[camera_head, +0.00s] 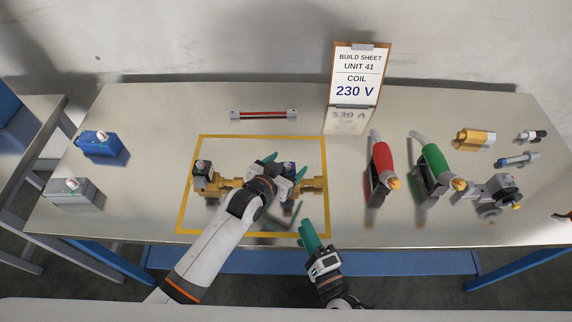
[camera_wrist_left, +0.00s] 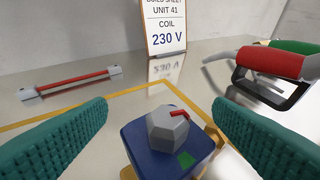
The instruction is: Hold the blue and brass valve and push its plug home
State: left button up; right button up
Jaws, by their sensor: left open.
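The valve's blue block (camera_wrist_left: 168,148) fills the lower middle of the left wrist view, with a grey faceted piece (camera_wrist_left: 167,128) bearing a red tab on top and a green square beside it. In the head view its brass body (camera_head: 313,185) lies inside the yellow outline, largely covered by my left gripper (camera_head: 286,165). The left gripper is open, with one teal finger on each side of the blue block and gaps visible. I cannot tell which part is the plug. My right gripper (camera_head: 307,234) is near the table's front edge, its fingers together and empty.
A dark-topped brass unit (camera_head: 203,174) stands at the outline's left. Blue (camera_head: 97,143) and grey (camera_head: 72,190) boxes lie farther left. Red (camera_head: 381,160) and green (camera_head: 436,165) handles stand right. A red rod (camera_head: 263,114) and build sheet (camera_head: 356,75) are behind.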

pick_arm(q)
jog(key=c, duration=1.3)
pick_arm(e)
jog(key=shift+r, duration=0.1)
jog(key=c, duration=0.4)
pick_arm(q)
jog(key=shift+c, duration=0.3)
pick_arm(e)
jog(key=r+m+h, duration=0.1)
jog(key=m, duration=0.2)
jog(key=s+a+r+m+h, duration=0.1)
jog(key=m+h, duration=0.1)
jog(key=m, duration=0.2)
jog(key=a+r+m+h, duration=0.1)
jog(key=r+m+h, duration=0.1)
jog(key=m, duration=0.1)
jog(key=shift+s+m, duration=0.2)
jog(key=shift+m, duration=0.1)
grip_shut()
jog(key=s+m+g, duration=0.1)
jog(key=m, duration=0.2)
jog(key=s+a+r+m+g+h, duration=0.1)
jog(key=m+g, duration=0.1)
jog(key=m, duration=0.1)
jog(key=s+a+r+m+g+h, duration=0.1)
jog(key=m+g, duration=0.1)
jog(key=m, duration=0.2)
jog(key=shift+s+a+r, duration=0.1)
jog(key=shift+s+r, duration=0.1)
jog(key=shift+r, duration=0.05)
